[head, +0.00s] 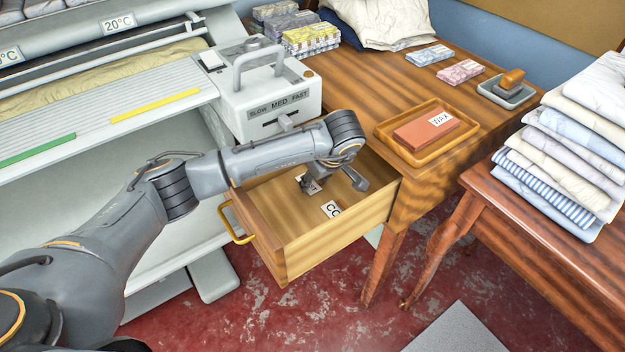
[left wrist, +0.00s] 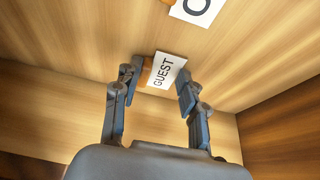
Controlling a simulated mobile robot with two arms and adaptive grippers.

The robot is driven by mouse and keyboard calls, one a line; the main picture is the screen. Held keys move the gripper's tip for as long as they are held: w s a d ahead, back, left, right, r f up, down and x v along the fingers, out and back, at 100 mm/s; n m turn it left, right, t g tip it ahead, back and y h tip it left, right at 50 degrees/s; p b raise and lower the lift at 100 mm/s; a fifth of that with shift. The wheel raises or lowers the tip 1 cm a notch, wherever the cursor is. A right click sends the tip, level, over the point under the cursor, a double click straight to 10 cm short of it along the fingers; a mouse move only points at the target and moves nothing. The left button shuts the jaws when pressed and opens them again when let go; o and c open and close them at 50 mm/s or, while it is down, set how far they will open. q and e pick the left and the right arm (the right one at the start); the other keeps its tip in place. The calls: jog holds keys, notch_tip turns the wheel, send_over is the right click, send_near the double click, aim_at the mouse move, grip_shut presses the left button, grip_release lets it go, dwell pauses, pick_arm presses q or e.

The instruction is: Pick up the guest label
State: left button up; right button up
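The guest label (left wrist: 165,71) is a small white plate with black letters reading GUEST, on a tan-orange base. It lies on the floor of the open wooden drawer (head: 335,242). My left gripper (left wrist: 158,88) is open, reaching down into the drawer, with its two fingers on either side of the label. The left finger is very close to the label; I cannot tell if it touches. In the head view my left gripper (head: 332,183) partly covers the label (head: 309,184). My right gripper is not in view.
Drawer walls surround the gripper closely. A wooden tray (head: 381,132) with a red block stands on the table above. The ironer (head: 105,110) is at left.

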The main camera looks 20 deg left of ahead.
pick_arm(q)
jog(key=shift+s, duration=0.1)
grip_shut()
